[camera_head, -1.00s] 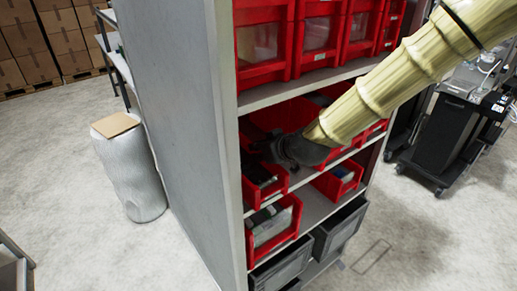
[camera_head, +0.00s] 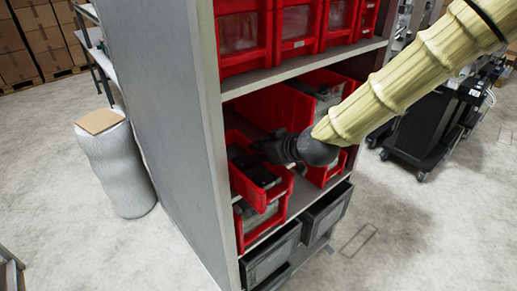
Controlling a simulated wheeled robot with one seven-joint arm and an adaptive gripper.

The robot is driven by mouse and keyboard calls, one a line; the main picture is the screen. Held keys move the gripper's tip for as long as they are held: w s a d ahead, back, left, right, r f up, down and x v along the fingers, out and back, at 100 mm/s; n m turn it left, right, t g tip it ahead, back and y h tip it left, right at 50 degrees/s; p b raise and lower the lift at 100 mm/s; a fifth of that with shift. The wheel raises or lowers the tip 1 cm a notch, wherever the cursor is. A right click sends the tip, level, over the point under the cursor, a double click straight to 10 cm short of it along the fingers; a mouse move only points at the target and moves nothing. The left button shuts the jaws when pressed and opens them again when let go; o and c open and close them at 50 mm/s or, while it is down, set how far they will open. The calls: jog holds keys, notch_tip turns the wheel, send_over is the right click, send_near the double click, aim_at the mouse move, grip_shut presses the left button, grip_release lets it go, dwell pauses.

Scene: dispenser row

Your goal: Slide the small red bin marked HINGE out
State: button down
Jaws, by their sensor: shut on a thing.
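A small red open bin (camera_head: 267,199) holding dark items is at the left end of the middle shelf. Its front sticks out past the shelf edge, over a lower red bin. No HINGE marking is legible on it. My dark gripper (camera_head: 260,147) reaches in from the right and is shut at the bin's upper right side, seemingly on its rim. The fingertips are small and dark, so the exact contact is hard to see.
Red bins (camera_head: 297,30) line the shelf above. Another red bin (camera_head: 312,172) stands to the right on the same shelf. A lower red bin (camera_head: 240,238) and grey crates (camera_head: 270,258) sit below. The grey side panel (camera_head: 165,120) bounds the left. Floor in front is clear.

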jog(key=shift+d, duration=0.1)
jog(key=c, duration=1.5)
grip_release()
jog(key=shift+o, duration=0.2)
jog(key=shift+s, duration=0.1)
jog(key=shift+v, duration=3.95)
